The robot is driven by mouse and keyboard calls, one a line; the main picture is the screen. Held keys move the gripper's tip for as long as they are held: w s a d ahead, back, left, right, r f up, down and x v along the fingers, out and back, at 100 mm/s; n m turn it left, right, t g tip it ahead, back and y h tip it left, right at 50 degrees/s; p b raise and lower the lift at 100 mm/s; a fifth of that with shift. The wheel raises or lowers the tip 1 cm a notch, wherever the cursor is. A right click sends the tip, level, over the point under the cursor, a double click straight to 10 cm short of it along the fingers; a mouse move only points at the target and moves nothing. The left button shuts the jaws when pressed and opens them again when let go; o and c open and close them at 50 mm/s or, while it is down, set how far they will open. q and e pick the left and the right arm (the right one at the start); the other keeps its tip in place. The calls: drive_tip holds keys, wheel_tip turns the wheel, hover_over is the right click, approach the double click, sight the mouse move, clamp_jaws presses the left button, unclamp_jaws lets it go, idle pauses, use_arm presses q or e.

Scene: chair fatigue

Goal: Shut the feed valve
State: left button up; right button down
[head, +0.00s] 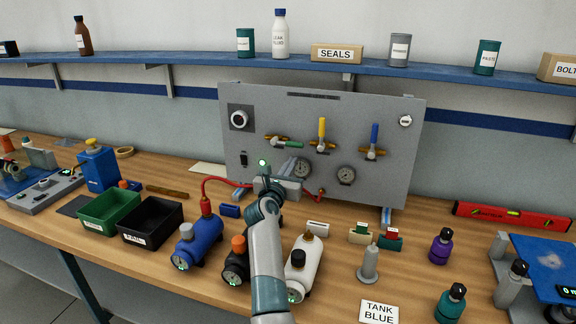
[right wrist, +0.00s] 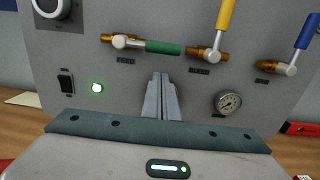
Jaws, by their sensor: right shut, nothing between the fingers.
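The grey panel (head: 240,95) carries three lever valves. The left valve's green handle (head: 290,142) lies level, pointing right; it also shows in the right wrist view (right wrist: 163,47). The middle valve's yellow handle (head: 322,130) points up, as in the right wrist view (right wrist: 226,14). The right valve's blue handle (head: 374,135) points up, slightly tilted in the right wrist view (right wrist: 306,30). The labels below are too small to read, so I cannot tell which is the feed valve. My right gripper (head: 286,172) is shut and empty, below the green handle and apart from it (right wrist: 160,88).
Gauges (head: 346,175), a lit green lamp (head: 263,162) and a black switch (head: 243,158) are on the panel. A red hose (head: 215,182) runs to a blue tank (head: 196,246) in front. Black (head: 235,268) and white (head: 310,262) tanks flank my right arm. A shelf (head: 190,62) runs above.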

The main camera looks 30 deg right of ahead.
sight(289, 144)
use_arm(q)
drive_tip(key=shift+w+a+r+p, duration=0.15)
drive_tip(key=shift+w+r+p, duration=0.05)
drive_tip(key=shift+r+p, duration=0.35)
drive_tip(key=shift+w+a+r+p, duration=0.2)
drive_tip(key=shift+r+p, duration=0.2)
drive_tip(key=shift+r, duration=0.25)
use_arm(e)
drive_tip(key=shift+w+d+r, duration=0.15)
drive_tip(key=shift+w+r, duration=0.05)
drive_tip(key=shift+r, duration=0.9)
use_arm(q)
drive_tip(key=shift+s, duration=0.15)
use_arm(e)
drive_tip(key=shift+w, duration=0.1)
